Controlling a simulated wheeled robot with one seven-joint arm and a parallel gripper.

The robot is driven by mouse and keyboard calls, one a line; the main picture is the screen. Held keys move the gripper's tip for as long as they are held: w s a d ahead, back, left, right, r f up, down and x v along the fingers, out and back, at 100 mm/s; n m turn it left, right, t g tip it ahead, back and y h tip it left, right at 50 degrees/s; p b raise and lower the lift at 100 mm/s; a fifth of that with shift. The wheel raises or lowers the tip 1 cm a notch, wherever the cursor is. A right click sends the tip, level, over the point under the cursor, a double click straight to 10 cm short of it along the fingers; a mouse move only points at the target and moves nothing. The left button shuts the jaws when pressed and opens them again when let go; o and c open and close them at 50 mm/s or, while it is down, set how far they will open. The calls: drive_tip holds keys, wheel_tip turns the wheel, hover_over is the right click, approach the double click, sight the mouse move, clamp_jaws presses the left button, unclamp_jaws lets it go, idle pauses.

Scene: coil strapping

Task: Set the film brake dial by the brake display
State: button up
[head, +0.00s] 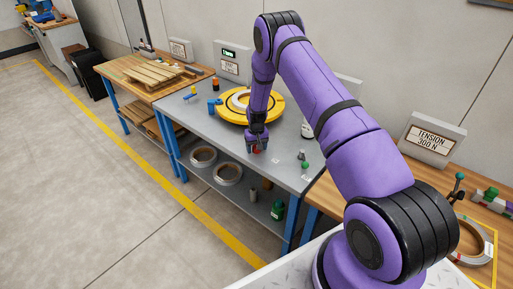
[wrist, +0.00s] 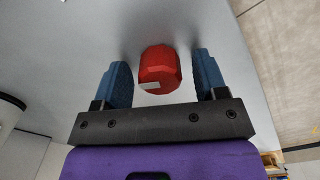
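A red faceted knob, which looks like the film brake dial (wrist: 159,66), stands on the grey bench top in the wrist view. It has a pale mark on its near side. My gripper (wrist: 161,78) is open, with one blue finger on each side of the knob and a gap to both. In the head view the red knob (head: 257,150) shows small under my gripper (head: 257,142) at the bench's front edge. A box with a small green-lit display (head: 229,53) stands behind the bench; its text is too small to read, so I cannot tell if it is the brake display.
A yellow turntable (head: 230,113) with a coil sits on the grey bench (head: 205,132) behind my gripper. A green-topped piece (head: 305,165) stands to the right. Open floor (head: 110,180) lies at left.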

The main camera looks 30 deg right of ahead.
wheel_tip(320, 180, up, 11)
idle(0.7)
idle(0.4)
drive_tip(key=s+a+r+t, duration=0.1)
drive_tip(key=s+a+r, duration=0.15)
drive_tip(key=r, duration=0.65)
drive_tip(key=s+a+r, duration=0.1)
drive_tip(key=s+r, duration=0.2)
drive_tip(key=r, duration=0.5)
drive_tip(key=s+a+r+t, duration=0.1)
drive_tip(key=s+r, duration=0.1)
drive_tip(key=r, duration=0.7)
drive_tip(key=s+a+r+n+t, duration=0.1)
drive_tip(key=s+a+r, duration=0.3)
drive_tip(key=s+r, duration=0.9)
drive_tip(key=s+a+r+t, duration=0.1)
drive_tip(key=s+r, duration=0.1)
drive_tip(key=s, duration=1)
drive_tip(key=s+a+r+t, duration=0.1)
drive_tip(key=s+r, duration=0.1)
drive_tip(key=s, duration=1)
drive_tip(key=shift+s+a+r+n, duration=0.2)
drive_tip(key=shift+s+r+n, duration=0.15)
drive_tip(key=shift+r+n, duration=0.05)
